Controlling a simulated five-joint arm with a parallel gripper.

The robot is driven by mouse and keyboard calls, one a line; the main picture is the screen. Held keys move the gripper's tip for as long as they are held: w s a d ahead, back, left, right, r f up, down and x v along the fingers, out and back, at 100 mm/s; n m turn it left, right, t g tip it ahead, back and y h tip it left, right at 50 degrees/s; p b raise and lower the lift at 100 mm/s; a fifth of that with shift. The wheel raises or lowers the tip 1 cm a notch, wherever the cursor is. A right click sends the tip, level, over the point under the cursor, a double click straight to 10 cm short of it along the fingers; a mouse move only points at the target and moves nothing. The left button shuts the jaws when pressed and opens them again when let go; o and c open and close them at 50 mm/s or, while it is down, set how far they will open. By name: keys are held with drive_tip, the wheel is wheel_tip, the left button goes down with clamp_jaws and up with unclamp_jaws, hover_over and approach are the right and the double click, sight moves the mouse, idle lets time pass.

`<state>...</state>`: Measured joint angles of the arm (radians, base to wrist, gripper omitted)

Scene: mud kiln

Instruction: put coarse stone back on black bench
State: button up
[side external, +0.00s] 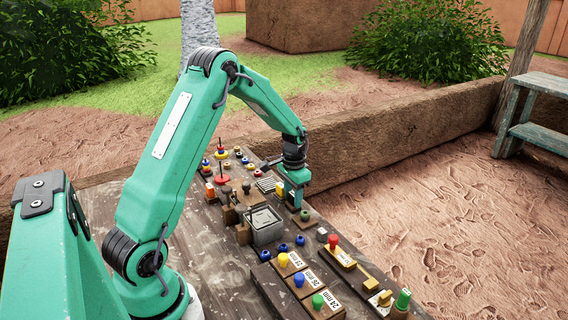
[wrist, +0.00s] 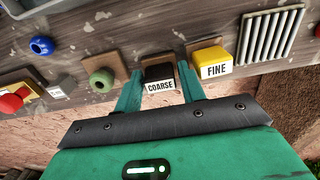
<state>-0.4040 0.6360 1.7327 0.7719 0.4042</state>
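The coarse stone (wrist: 158,78), a dark block with a white COARSE label, lies between the two teal fingers of my gripper (wrist: 160,82) in the wrist view. Narrow gaps seem to show between it and the fingers, so the gripper looks open around it. A brown piece (wrist: 157,57) shows just behind the stone; whether the stone rests on it is hard to tell. In the side view my gripper (side external: 297,197) is low over the right edge of the wooden table (side external: 205,270), and the stone is hidden there. I cannot make out a black bench for certain.
The yellow FINE stone (wrist: 212,61) sits close beside the right finger. A green knob (wrist: 101,81) on a brown base is close to the left finger. A grey slotted plate (wrist: 270,36) lies beyond. A grey square basin (side external: 266,228) and several coloured knobs crowd the table.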

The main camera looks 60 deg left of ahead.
sight(293, 195)
drive_tip(key=shift+r, duration=0.1)
wheel_tip(293, 195, up, 12)
idle(0.8)
drive_tip(key=shift+r, duration=0.15)
idle(0.3)
drive_tip(key=s+d+r+t, duration=0.3)
drive_tip(key=s+d+r, duration=0.6)
drive_tip(key=d+r, duration=0.15)
drive_tip(key=s+d+t, duration=0.2)
drive_tip(key=s+d, duration=0.6)
drive_tip(key=s, duration=0.5)
drive_tip(key=shift+d+f+t, duration=0.15)
drive_tip(key=shift+d+t, duration=0.1)
drive_tip(key=shift+t, duration=0.05)
